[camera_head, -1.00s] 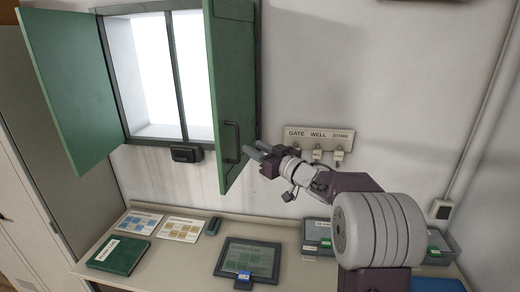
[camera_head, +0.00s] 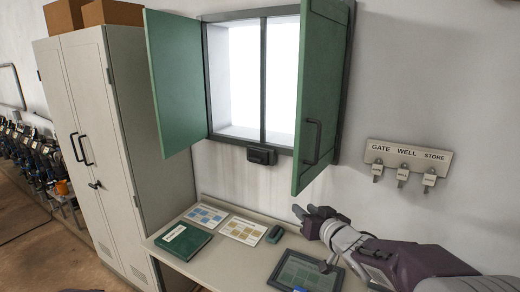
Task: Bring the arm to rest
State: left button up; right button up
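My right arm comes in from the lower right corner. Its gripper (camera_head: 304,210) is in the air in front of the wall, above the desk and just below the right green shutter. Its two dark fingertips look apart, with nothing seen between them. My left gripper is not in view.
The desk (camera_head: 222,268) below holds a green book (camera_head: 187,242), two printed cards, a small dark device (camera_head: 274,234) and a tablet (camera_head: 305,273) under my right forearm. Open green shutters (camera_head: 318,100) jut from the window. A key rack (camera_head: 410,155) hangs right. A tall cabinet (camera_head: 125,150) stands left.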

jog(key=s+d+f+m+g+h+b, duration=0.15)
jog(key=s+f, duration=0.25)
jog(key=f, duration=0.4)
jog(key=s+f+g+h, duration=0.2)
jog(key=s+f+g, duration=0.15)
jog(key=f, duration=0.35)
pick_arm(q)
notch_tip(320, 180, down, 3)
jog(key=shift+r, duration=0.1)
pick_arm(e)
jog(key=s+f+g, duration=0.4)
jog(key=s+f, duration=0.2)
jog(key=s, duration=0.4)
jog(key=s+d+f+g, duration=0.1)
jog(key=s+f+g, duration=0.3)
jog(key=s, duration=0.6)
jog(key=shift+s+d+f+g, duration=0.15)
jog(key=shift+s+f+g, duration=0.15)
jog(key=shift+f, duration=0.55)
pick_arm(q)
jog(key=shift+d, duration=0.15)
pick_arm(e)
jog(key=shift+d, duration=0.15)
